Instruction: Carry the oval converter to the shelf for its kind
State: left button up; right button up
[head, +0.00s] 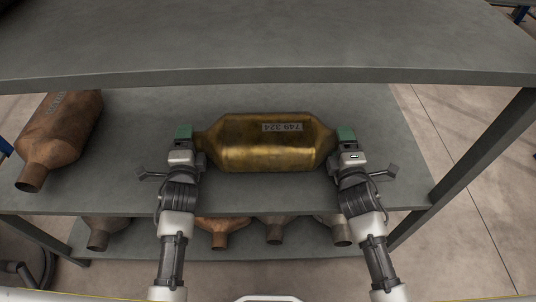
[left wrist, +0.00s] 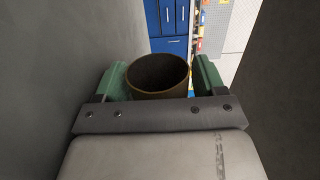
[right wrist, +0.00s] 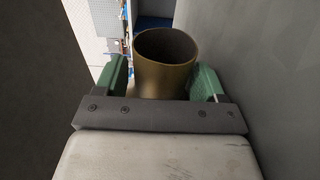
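The oval converter (head: 268,152) is a gold-brown can with tapered ends and a label that reads upside down, "749 324". It lies level, side to side, at the middle shelf board in the head view; I cannot tell whether it touches the board. My left gripper (head: 184,134) is shut on its left pipe end (left wrist: 158,77). My right gripper (head: 346,135) is shut on its right pipe end (right wrist: 164,65). In both wrist views the pipe end fills the room between the green fingers.
The middle shelf board (head: 330,105) has free room around the converter. A rusty brown converter (head: 61,132) lies at its left. An upper board (head: 260,50) overhangs the back. Several converters (head: 220,230) lie on the lower board. A shelf post (head: 465,165) stands at the right.

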pick_arm(q)
jog(key=shift+o, duration=0.9)
jog(key=shift+r, duration=0.1)
pick_arm(e)
jog(key=shift+o, duration=0.9)
pick_arm(q)
jog(key=shift+s, duration=0.15)
jog(key=s, duration=0.7)
jog(key=s+d, duration=0.1)
jog(key=s, duration=0.3)
jog(key=shift+s, duration=0.4)
pick_arm(e)
jog(key=shift+s, duration=0.2)
jog(key=s, duration=0.7)
jog(key=s+d, duration=0.1)
jog(key=s, duration=0.3)
jog(key=shift+s, duration=0.35)
